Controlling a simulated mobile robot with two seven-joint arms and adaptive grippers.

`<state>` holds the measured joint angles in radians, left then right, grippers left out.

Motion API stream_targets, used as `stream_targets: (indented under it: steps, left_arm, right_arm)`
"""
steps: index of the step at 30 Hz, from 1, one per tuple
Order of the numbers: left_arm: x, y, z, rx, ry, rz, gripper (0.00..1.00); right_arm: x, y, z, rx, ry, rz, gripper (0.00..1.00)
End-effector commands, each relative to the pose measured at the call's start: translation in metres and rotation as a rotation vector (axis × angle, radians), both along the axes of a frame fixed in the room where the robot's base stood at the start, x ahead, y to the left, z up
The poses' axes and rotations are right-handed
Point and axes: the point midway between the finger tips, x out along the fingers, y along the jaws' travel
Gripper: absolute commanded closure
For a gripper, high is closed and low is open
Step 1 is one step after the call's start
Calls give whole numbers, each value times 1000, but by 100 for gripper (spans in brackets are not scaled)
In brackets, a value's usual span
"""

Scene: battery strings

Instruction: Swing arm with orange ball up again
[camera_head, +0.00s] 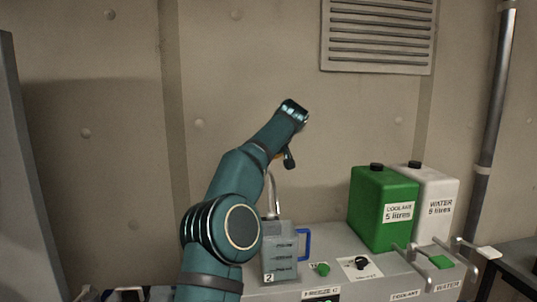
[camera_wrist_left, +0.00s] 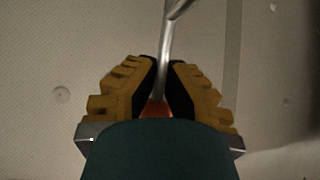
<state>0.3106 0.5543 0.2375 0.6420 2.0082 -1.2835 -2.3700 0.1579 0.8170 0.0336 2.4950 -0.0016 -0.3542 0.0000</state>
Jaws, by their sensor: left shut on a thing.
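My left gripper (camera_wrist_left: 162,68) fills the middle of the left wrist view, its two yellow-brown fingers with dark pads closed around the swing arm's end. The orange ball (camera_wrist_left: 157,109) shows as a small reddish-orange patch between them; most of it is hidden. The grey metal swing arm (camera_wrist_left: 168,48) runs from the fingers to the top of that view. In the head view, the swing arm (camera_head: 272,192) is a curved metal tube rising from behind a grey-blue container marked 2 (camera_head: 281,265). My wrist hides the ball and most of the gripper there. My right gripper is out of view.
A green coolant can (camera_head: 371,215) and a white water can (camera_head: 441,190) stand on the bench to the right. Metal handles (camera_head: 465,250), a green knob (camera_head: 321,269) and a black switch (camera_head: 361,264) are in front. The wall behind has a vent (camera_head: 378,45).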

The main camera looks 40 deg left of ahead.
Motion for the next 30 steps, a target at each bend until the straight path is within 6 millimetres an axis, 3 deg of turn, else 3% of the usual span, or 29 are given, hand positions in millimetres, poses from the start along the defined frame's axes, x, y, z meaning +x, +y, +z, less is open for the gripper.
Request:
stream_targets:
  steps: [22,24,25,30]
  left_arm:
    - [2,3,-4,-26,23,1,100]
    - [2,3,-3,-26,23,1,69]
    - [2,3,-3,-26,23,1,60]
    - [2,2,-3,-26,23,2,60]
  right_arm:
    - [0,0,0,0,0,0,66]
    - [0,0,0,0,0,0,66]
    - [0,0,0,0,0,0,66]
    - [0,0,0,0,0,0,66]
